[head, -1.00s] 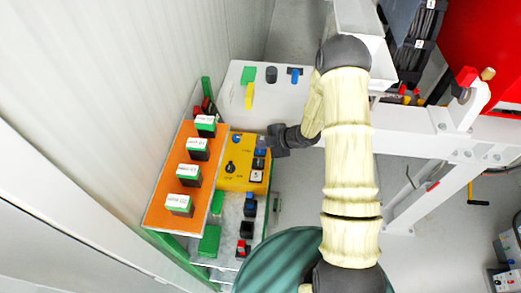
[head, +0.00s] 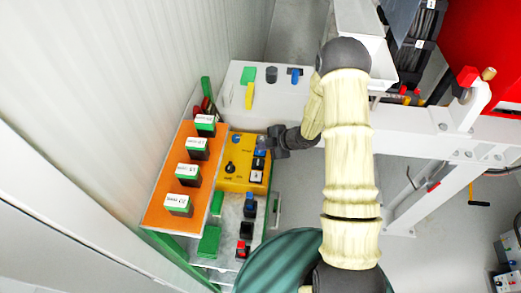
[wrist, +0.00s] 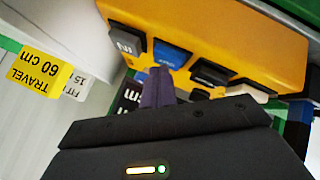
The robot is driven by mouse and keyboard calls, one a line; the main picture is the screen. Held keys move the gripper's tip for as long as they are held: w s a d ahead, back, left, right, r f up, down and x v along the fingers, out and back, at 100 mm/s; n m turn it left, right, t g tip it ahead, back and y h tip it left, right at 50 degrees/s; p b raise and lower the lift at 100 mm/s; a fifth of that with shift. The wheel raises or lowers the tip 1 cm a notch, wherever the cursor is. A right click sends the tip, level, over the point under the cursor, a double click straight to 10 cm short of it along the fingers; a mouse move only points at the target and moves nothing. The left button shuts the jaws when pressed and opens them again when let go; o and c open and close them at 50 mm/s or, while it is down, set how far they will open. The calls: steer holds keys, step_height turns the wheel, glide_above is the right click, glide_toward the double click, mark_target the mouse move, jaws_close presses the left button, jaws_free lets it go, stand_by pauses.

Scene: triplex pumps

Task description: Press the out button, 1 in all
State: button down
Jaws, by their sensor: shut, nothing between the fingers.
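The yellow control box (head: 236,178) stands beside the orange panel in the head view. In the wrist view its yellow face (wrist: 240,40) carries a row of buttons: a grey one (wrist: 128,42) with blurred upside-down lettering, a blue one (wrist: 171,55), a black one (wrist: 211,73) and a whitish one (wrist: 252,92). I cannot read which is the out button. My gripper (head: 270,150) is at the box's right edge, beside the button row. In the wrist view its shut fingers (wrist: 158,88) are empty and point toward the blue button; contact cannot be told.
An orange panel (head: 158,200) with several green-and-white labelled blocks is left of the box. A grey plate with dark, red and green parts lies below it. A white frame beam (head: 430,120) runs at right. A yellow 60 cm travel tag (wrist: 40,75) shows in the wrist view.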

steer(key=shift+f, duration=0.15)
stand_by(0.4)
steer(key=shift+r+p, duration=0.55)
steer(key=shift+r, duration=0.4)
steer(key=shift+r+p, duration=1.9)
steer(key=shift+r, duration=0.65)
